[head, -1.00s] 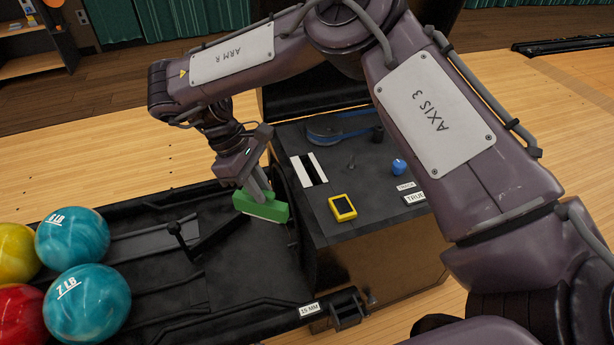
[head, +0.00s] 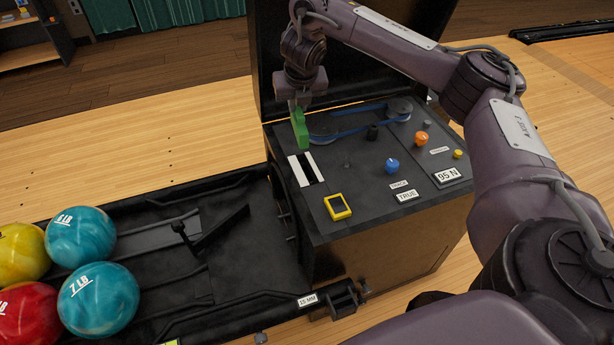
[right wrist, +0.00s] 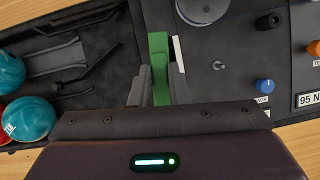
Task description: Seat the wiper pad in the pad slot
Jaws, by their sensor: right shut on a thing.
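The green wiper pad (head: 300,128) is held upright on edge by my right gripper (head: 300,102), which is shut on it. In the right wrist view the green pad (right wrist: 158,55) stands between the two fingers (right wrist: 161,92). The pad slot (head: 306,169) is a dark strip between two white bars on the black console top. In the head view the pad appears just behind the slot's far end; whether it touches the console is unclear. In the right wrist view the pad hides most of the slot, with one white bar (right wrist: 178,53) showing beside it. My left gripper is out of view.
The console also carries a yellow-framed device (head: 338,207), a blue knob (head: 392,166), an orange knob (head: 421,138), a blue belt (head: 355,117) and labels. Its raised lid (head: 268,60) stands behind. The ball tray (head: 235,262) with several balls is to the left.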

